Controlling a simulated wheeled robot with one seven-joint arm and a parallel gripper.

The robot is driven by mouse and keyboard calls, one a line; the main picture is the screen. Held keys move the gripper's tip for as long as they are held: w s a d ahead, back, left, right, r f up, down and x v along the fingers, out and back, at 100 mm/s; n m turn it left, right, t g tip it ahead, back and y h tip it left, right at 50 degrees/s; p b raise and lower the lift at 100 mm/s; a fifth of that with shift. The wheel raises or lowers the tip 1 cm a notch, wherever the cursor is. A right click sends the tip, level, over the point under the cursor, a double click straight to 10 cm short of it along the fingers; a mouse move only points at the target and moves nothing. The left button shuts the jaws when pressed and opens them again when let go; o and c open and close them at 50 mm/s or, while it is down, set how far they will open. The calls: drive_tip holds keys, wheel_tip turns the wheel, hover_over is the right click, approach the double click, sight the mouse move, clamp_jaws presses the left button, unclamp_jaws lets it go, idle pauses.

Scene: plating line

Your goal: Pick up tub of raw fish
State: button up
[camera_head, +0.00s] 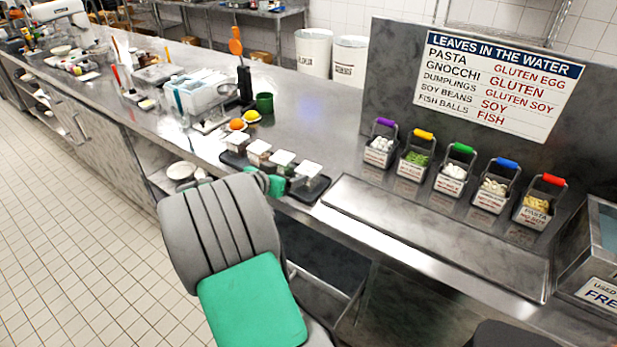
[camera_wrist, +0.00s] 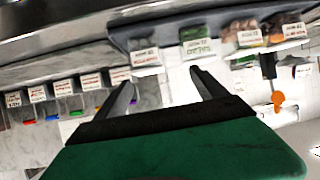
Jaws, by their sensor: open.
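Several small tubs with white labels stand in a row on a black tray (camera_head: 317,190) at the counter's front edge. In the wrist view, which is upside down, they are a whitish tub (camera_wrist: 145,57), a green-filled tub (camera_wrist: 200,47), a third tub (camera_wrist: 250,37) and a reddish-brown-filled tub (camera_wrist: 294,30). Their labels are too blurred to tell which one holds raw fish. My gripper (camera_wrist: 161,79) is open and empty, its fingers pointing towards the whitish and green-filled tubs, apart from them. In the head view my arm hides part of the tray and my fingers.
Several baskets with coloured handles, including a purple-handled one (camera_head: 380,146), stand right of the tray behind a steel lid (camera_head: 430,235). An orange (camera_head: 237,124), a lemon (camera_head: 252,116) and a green cup (camera_head: 264,102) stand behind the tray. A sign panel (camera_head: 497,75) rises behind the baskets.

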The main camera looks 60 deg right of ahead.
sight(309, 168)
drive_tip(key=s+d, duration=0.2)
drive_tip(key=d, duration=0.1)
drive_tip(key=shift+s+f+m+g+h, duration=0.15)
drive_tip(key=shift+m+g+h, duration=0.15)
drive_tip(key=shift+m+g, duration=0.1)
drive_tip(key=x, duration=0.2)
drive_tip(key=p+x, duration=0.1)
drive_tip(key=x, duration=0.1)
drive_tip(key=p+x, duration=0.1)
drive_tip(key=x, duration=0.1)
drive_tip(key=shift+f, duration=0.35)
drive_tip(key=shift+c, duration=0.3)
drive_tip(key=c, duration=1.5)
drive_tip(key=shift+c, duration=0.4)
drive_tip(key=shift+r, duration=0.15)
